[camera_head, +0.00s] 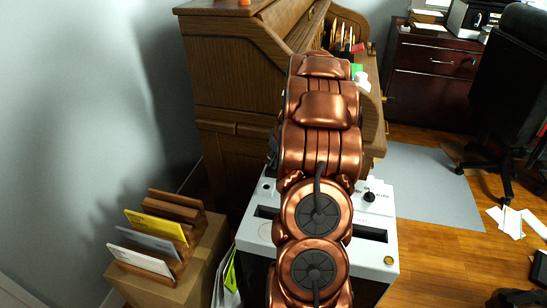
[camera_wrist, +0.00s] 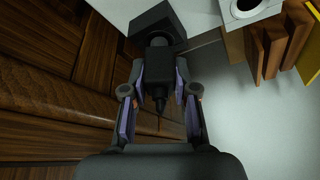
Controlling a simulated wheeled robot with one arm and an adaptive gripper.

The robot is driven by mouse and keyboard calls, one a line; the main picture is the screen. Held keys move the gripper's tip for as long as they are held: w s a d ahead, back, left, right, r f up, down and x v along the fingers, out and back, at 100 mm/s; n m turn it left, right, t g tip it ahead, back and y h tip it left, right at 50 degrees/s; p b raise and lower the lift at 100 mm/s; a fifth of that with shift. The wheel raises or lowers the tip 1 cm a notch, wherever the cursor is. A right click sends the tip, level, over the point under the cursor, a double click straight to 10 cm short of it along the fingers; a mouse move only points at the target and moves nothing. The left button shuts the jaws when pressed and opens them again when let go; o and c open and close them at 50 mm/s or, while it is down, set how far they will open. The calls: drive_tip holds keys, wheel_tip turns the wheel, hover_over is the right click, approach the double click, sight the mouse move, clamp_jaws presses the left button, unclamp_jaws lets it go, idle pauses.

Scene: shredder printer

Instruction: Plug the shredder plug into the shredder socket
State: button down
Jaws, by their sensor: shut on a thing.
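The shredder (camera_head: 254,228) has a pale top with dark slots and stands in front of the roll-top desk, partly hidden by my copper arm. In the wrist view my gripper (camera_wrist: 157,82) is shut on a dark plug (camera_wrist: 157,68) with a narrow dark tip. A larger dark block (camera_wrist: 151,27) lies directly beyond it; I cannot tell whether it is part of the plug. A white round fitting with a dark centre (camera_wrist: 246,8), which looks like the shredder socket, is up and right of the plug and apart from it. The gripper is hidden in the head view.
The wooden desk (camera_head: 222,95) stands close behind the shredder; its panel (camera_wrist: 50,95) fills the left of the wrist view. A cardboard box (camera_head: 195,262) with a wooden letter holder (camera_head: 190,214) stands left. A chair (camera_head: 510,85) stands right. Papers lie on the floor.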

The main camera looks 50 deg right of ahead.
drive_tip(key=shift+f+b, duration=0.6)
drive_tip(key=shift+f, duration=0.25)
drive_tip(key=c, duration=0.8)
unclamp_jaws()
drive_tip(key=v, duration=1.2)
drive_tip(key=shift+r, duration=0.1)
